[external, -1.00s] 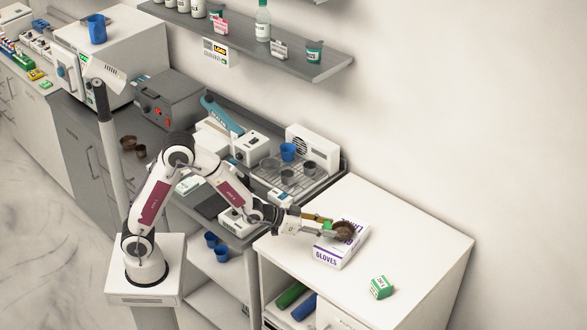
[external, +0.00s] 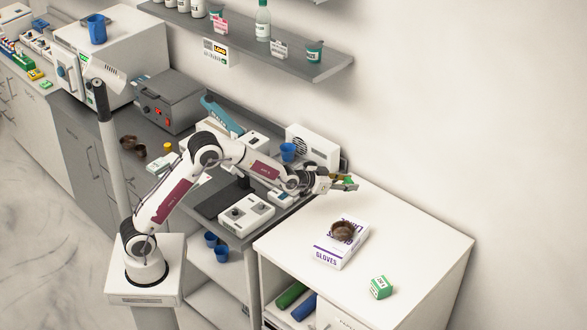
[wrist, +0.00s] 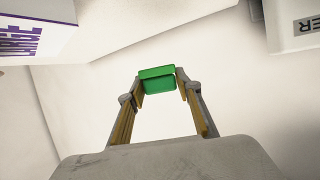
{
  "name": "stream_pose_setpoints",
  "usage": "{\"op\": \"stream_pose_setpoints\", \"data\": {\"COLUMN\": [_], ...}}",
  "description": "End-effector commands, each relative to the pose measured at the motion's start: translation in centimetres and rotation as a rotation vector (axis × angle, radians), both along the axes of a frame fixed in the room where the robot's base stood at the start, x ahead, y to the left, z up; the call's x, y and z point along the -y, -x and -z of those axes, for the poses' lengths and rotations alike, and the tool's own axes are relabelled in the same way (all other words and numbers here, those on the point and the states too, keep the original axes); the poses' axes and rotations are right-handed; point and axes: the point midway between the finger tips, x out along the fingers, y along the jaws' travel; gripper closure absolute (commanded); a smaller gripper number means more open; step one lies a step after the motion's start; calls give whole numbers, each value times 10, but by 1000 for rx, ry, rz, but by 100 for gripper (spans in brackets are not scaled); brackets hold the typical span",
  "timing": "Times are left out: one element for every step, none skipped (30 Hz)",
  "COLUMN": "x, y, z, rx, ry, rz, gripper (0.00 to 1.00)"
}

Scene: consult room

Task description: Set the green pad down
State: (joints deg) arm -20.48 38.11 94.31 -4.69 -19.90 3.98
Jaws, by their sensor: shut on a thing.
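The green pad (wrist: 157,79) is a small bright green block between my fingertips in the wrist view. My gripper (wrist: 157,84) is shut on it, with one finger at each side. In the external view my gripper (external: 345,183) is raised over the back left part of the white counter (external: 420,238), near the wall. Only a bit of the green pad (external: 348,180) shows there, mostly hidden by the fingers. The pad looks clear of any surface.
A white and purple glove box (external: 328,255) lies on the counter with a brown bowl (external: 343,230) on top. A small green and white box (external: 381,287) stands at the front right. The counter's right part is clear.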

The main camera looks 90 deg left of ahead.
Motion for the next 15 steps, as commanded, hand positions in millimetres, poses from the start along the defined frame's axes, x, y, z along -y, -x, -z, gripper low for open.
{"op": "stream_pose_setpoints", "data": {"x": [-6,-9,-11,-12,-13,-14,-14,-14,-14,-14,-14,-14,-14,-14,-14], "y": [-1,-1,-2,-2,-2,-2,-3,-3,-3,-3,-3,-2,-3,-2,-2], "z": [0,0,0,0,0,0,0,0,0,0,-1,0,0,0,0], "rx": [1,0,1,0,1,0,0,1,0,0,0,0,0,0,0], "ry": [0,0,1,1,1,1,1,1,1,1,1,1,1,1,1], "rz": [-7,-10,-12,-13,-15,-16,-16,-17,-17,-16,-16,-16,-16,-16,-16], "gripper": [83,83,83,83,83,83,83,83,83,83,83,83,83,83,83]}}
